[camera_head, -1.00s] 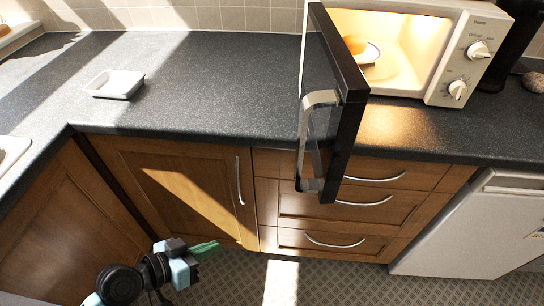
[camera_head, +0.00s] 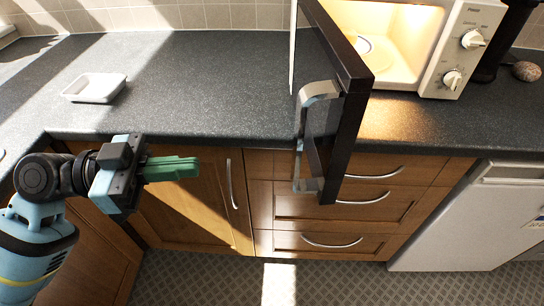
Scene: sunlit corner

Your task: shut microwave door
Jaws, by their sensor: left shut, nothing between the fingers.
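The white microwave (camera_head: 455,50) stands on the counter at the upper right, with its lit inside showing. Its dark door (camera_head: 340,110) is swung wide open toward me and sticks out past the counter's front edge. A silver handle (camera_head: 303,120) runs down the door's left-facing side. My left gripper (camera_head: 196,168) is shut and empty, its green fingers pointing right. It is in front of the cabinet below the counter edge, to the left of the door and apart from it. My right gripper is not in view.
A small white dish (camera_head: 94,88) sits on the dark counter (camera_head: 200,85) at the left. Drawers (camera_head: 330,215) with curved handles are below the door. A white appliance (camera_head: 455,225) stands at the lower right.

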